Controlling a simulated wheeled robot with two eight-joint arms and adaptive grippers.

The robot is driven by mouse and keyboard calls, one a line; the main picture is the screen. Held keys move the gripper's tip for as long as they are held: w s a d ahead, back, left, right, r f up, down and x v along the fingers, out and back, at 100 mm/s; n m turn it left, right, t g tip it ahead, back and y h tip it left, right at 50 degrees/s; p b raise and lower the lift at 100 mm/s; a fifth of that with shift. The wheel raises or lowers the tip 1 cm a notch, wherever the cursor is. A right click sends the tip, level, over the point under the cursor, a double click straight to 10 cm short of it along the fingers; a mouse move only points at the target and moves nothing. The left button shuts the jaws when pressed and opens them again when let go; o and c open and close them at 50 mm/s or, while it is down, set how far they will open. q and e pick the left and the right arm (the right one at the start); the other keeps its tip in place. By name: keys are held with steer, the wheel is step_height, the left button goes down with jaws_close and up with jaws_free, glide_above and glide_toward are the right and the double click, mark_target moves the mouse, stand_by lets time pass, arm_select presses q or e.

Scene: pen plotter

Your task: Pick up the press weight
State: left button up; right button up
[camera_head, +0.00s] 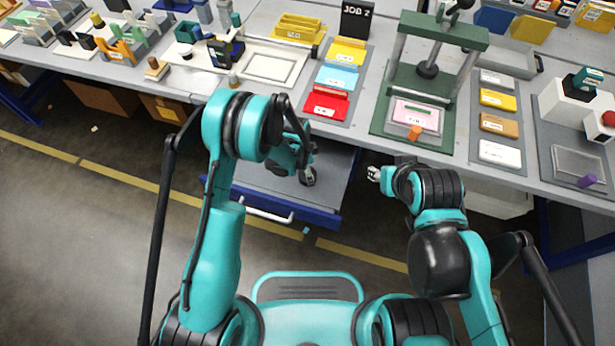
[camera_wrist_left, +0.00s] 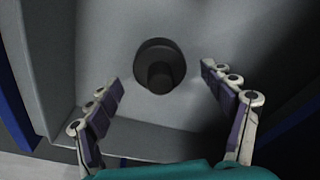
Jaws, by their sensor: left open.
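The press weight (camera_wrist_left: 160,68) is a dark, round piece with a narrower knob. It stands on the grey floor of an open drawer (camera_wrist_left: 100,35) in the left wrist view. My left gripper (camera_wrist_left: 162,82) is open, with its two fingers spread on either side of the weight and apart from it. In the head view my left gripper (camera_head: 303,170) hangs low over the open drawer (camera_head: 336,180) under the table; my arm hides the weight there. My right gripper (camera_head: 375,173) is at the table's front edge, too small to tell whether it is open.
The drawer has a blue front with a pale handle (camera_head: 265,212). Above it, the grey table (camera_head: 350,145) carries a green press (camera_head: 397,75), coloured trays and a JOB 2 sign (camera_head: 355,20). Drawer walls stand around the left gripper. Floor in front is clear.

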arm_select(q)
step_height(320, 180, down, 3)
steer(key=shift+d+r+b, duration=0.15)
steer(key=shift+b, duration=0.2)
steer(key=shift+r, duration=0.1)
jaws_close()
steer(key=shift+r, duration=0.1)
